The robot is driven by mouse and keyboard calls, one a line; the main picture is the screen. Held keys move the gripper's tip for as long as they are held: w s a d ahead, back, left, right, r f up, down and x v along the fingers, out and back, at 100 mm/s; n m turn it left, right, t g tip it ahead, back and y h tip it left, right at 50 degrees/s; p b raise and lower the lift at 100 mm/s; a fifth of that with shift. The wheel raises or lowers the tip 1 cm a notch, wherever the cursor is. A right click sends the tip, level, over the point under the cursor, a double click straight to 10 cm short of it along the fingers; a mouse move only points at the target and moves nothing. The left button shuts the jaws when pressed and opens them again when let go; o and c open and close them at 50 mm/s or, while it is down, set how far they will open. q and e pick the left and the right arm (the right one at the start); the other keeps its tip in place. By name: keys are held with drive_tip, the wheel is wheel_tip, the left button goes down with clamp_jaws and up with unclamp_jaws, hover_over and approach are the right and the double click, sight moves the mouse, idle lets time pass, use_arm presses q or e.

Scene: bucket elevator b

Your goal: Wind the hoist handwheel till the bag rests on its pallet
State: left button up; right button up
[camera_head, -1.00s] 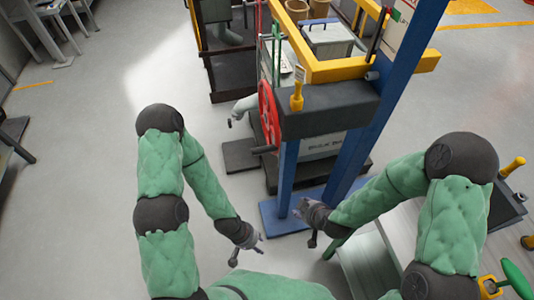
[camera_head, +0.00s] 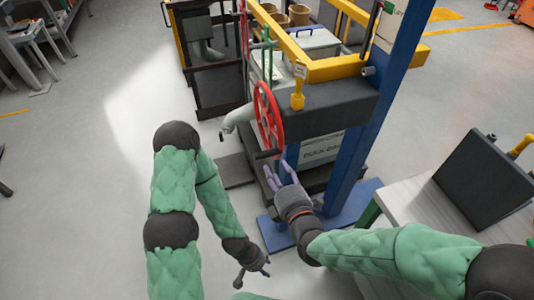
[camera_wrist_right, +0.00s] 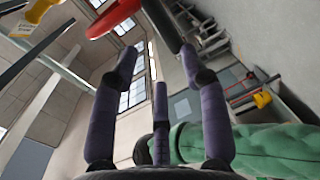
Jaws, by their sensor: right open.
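The red handwheel (camera_head: 268,117) is mounted on the near left side of the hoist stand, with a dark crank handle (camera_head: 268,154) at its lower rim. My right gripper (camera_head: 276,170) is open and empty, just below that handle, fingers pointing up at it. In the right wrist view, the red rim (camera_wrist_right: 112,17) and dark handle (camera_wrist_right: 162,24) show beyond the spread fingers. A pale block with printed lettering, likely the bag (camera_head: 322,149), is partly hidden behind the stand; I cannot tell whether it touches a pallet. My left gripper (camera_head: 252,276) is low, open and empty.
Blue posts (camera_head: 359,150) and a yellow frame (camera_head: 335,68) surround the stand. A pale table (camera_head: 409,204) with a dark panel (camera_head: 485,180) is at right. A grey spout (camera_head: 238,114) sticks out left of the wheel.

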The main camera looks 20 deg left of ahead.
sight(266, 152)
drive_tip(key=b+x, duration=0.2)
drive_tip(key=x, duration=0.6)
drive_tip(key=shift+w+a+f, duration=0.1)
drive_tip(key=shift+w+f, duration=0.05)
drive_tip(key=shift+f, duration=0.05)
drive_tip(key=shift+b+x, duration=0.3)
drive_tip(key=shift+x, duration=0.45)
drive_tip(key=shift+r, duration=0.15)
drive_tip(key=shift+r, duration=0.1)
clamp_jaws()
